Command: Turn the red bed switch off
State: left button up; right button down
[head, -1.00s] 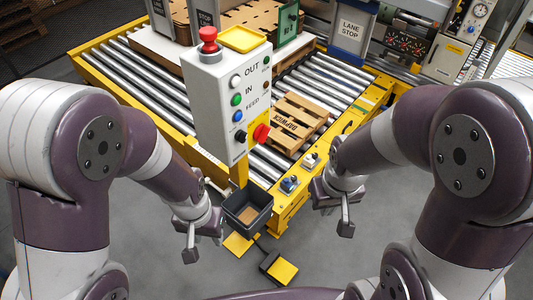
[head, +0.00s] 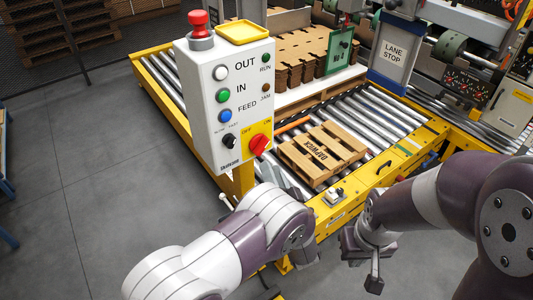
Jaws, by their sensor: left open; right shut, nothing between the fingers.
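The red rotary switch (head: 259,145) sits on a yellow plate at the lower right of the white control box (head: 208,125). Small OFF and ON marks show above it. Its ridge seems to slant to the upper right, toward ON, but it is small. My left arm comes in from the bottom, below the box. Its gripper does not show, hidden behind the arm's own links. My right gripper (head: 374,282) is shut and empty, low at the right, in front of the conveyor and well away from the switch.
A red mushroom button (head: 198,20) and a yellow tray (head: 243,32) top the box. White, green and blue buttons and a black selector (head: 229,141) are near the switch. A wooden pallet (head: 320,153) lies on the roller conveyor (head: 374,115). The floor at left is clear.

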aim_at(264, 150)
pick_arm(q)
jog(key=x, duration=0.6)
grip_shut()
jog(key=shift+f, duration=0.1)
jog(key=shift+f+n+b, duration=0.15)
jog(key=shift+n+b, duration=0.25)
jog(key=shift+b, duration=0.05)
jog(key=n+g+y+b, duration=0.1)
jog(key=n+y+b, duration=0.2)
jog(key=n+b, duration=0.2)
jog(key=n+g+y+b, duration=0.2)
jog(key=n+b, duration=0.4)
jog(key=n, duration=0.2)
jog(key=d+n+g+y+b, duration=0.1)
jog(key=n+y+b, duration=0.2)
jog(key=n+b, duration=0.3)
jog(key=shift+w+f+n+g+y, duration=0.25)
jog(key=shift+w+n+g+y, duration=0.05)
jog(key=shift+w+g, duration=0.1)
jog(key=shift+r+n+g+y+b, duration=0.2)
jog(key=shift+n+g+b, duration=0.5)
jog(key=shift+n, duration=0.5)
jog(key=shift+r+n+g+y+b, duration=0.1)
jog(key=shift+n+g+y+b, duration=0.25)
jog(key=shift+n+b, duration=0.7)
jog(key=shift+n+g, duration=0.25)
jog(key=shift+n, duration=0.2)
